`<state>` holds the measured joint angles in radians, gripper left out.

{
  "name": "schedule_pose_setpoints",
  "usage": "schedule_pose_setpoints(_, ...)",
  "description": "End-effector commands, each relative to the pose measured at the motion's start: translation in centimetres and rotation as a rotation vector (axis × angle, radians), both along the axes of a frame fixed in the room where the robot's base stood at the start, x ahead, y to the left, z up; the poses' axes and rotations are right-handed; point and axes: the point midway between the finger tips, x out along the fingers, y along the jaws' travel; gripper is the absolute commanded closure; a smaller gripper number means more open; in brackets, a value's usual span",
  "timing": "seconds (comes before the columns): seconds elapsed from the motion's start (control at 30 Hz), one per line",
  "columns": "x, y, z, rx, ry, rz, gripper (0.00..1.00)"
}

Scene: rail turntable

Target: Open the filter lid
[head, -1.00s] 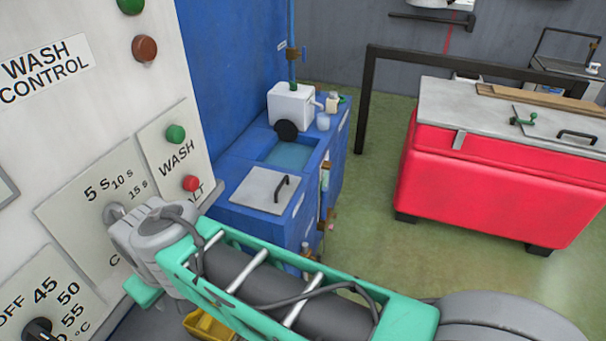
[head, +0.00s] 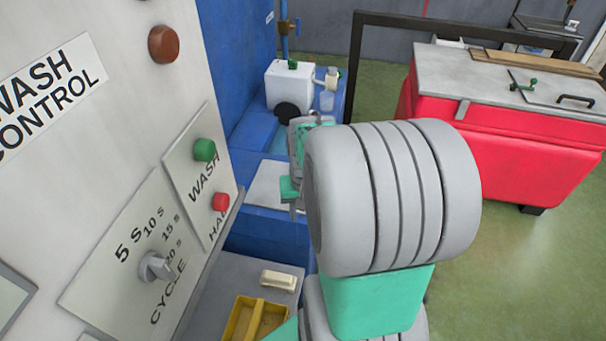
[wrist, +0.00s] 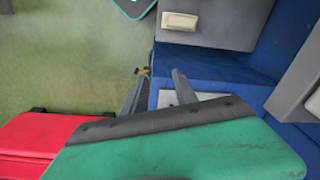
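No label marks the filter lid. A pale grey plate (head: 268,186) lies on the blue bench; its black handle, seen earlier, is now hidden behind my arm. The red tank also has a grey hatch panel (head: 545,90) with a black handle (head: 576,99) and a green clamp (head: 525,85); it looks closed. My gripper (wrist: 158,85) is open, its two fingers apart with nothing between them. In the head view it is largely hidden behind my wrist, over the bench near the plate. A pale patch, perhaps that plate, shows beside the fingers in the wrist view.
The wash control panel (head: 75,95) stands close on the left. A white pump box (head: 290,85) sits behind the blue basin. A yellow bin (head: 240,318) and a cream block (head: 278,280) are low in front. A black rail (head: 440,25) crosses behind the red tank (head: 500,140). Green floor is clear between.

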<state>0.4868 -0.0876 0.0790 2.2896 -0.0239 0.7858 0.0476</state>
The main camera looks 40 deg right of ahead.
Motion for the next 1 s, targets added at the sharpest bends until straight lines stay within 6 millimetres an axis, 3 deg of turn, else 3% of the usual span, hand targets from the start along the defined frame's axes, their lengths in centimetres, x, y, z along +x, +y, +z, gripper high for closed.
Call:
schedule_pose_setpoints(0.03,2.0,-2.6,-0.8,-0.007,-0.039,-0.078,0.66)
schedule_pose_setpoints(0.1,6.3,-5.9,-0.3,-0.042,-0.163,-0.19,0.66)
schedule_pose_setpoints(0.2,10.3,-7.8,1.6,-0.067,-0.315,-0.307,0.66)
schedule_pose_setpoints(0.23,10.8,-8.0,1.8,-0.067,-0.338,-0.33,0.66)
schedule_pose_setpoints(0.37,11.7,-8.3,1.2,-0.062,-0.36,-0.367,0.66)
schedule_pose_setpoints(0.7,14.0,-9.1,-4.2,-0.062,-0.357,-0.361,0.66)
schedule_pose_setpoints(1.0,14.3,-9.3,-4.9,-0.064,-0.36,-0.361,0.66)
